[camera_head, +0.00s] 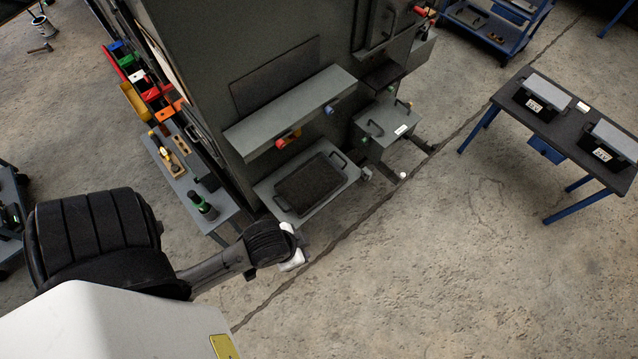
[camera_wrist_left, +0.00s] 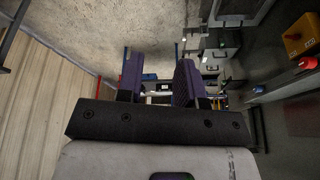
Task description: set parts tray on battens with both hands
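A dark rectangular parts tray (camera_head: 309,190) with a loop handle at each end lies on a low grey shelf (camera_head: 268,187) at the front of the big dark cabinet in the head view. I cannot make out battens under it. My right gripper is in neither view.
A grey ledge (camera_head: 290,108) juts out above the tray. A grey box with handles (camera_head: 384,125) stands to its right. A narrow bench (camera_head: 192,195) with bottles is on the left. A blue-legged table (camera_head: 568,133) with two cases is at right; the floor between is clear.

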